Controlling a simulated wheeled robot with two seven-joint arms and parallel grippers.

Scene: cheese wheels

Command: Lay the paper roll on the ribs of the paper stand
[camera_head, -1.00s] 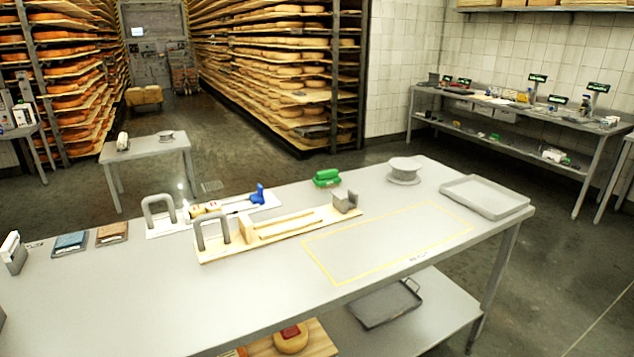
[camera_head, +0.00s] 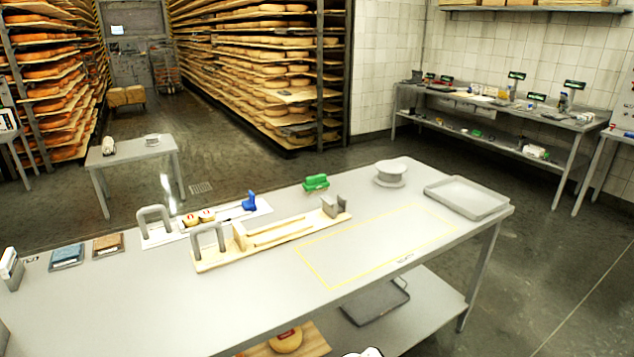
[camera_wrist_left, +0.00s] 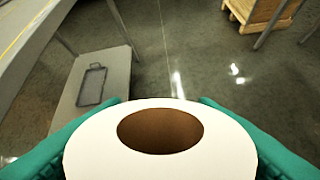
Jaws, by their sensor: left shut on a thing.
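The white paper roll (camera_wrist_left: 160,168) with a brown core fills the bottom of the left wrist view, its open end facing the camera. My left gripper (camera_wrist_left: 160,140) is shut on it, with a teal finger on each side. A white piece at the bottom edge of the head view may be the roll; too little shows to be sure. A wooden board with two pale rails (camera_head: 278,233) lies on the table and looks like the paper stand, but I cannot be certain. The roll is apart from it. My right gripper is not in view.
The table (camera_head: 150,310) has a yellow outlined area that is clear. A grey tray (camera_head: 466,198), a round grey stand (camera_head: 390,173) and a green object (camera_head: 316,183) stand along the back and right. A lower shelf holds a dark tray (camera_head: 375,303) and a cheese (camera_head: 286,341).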

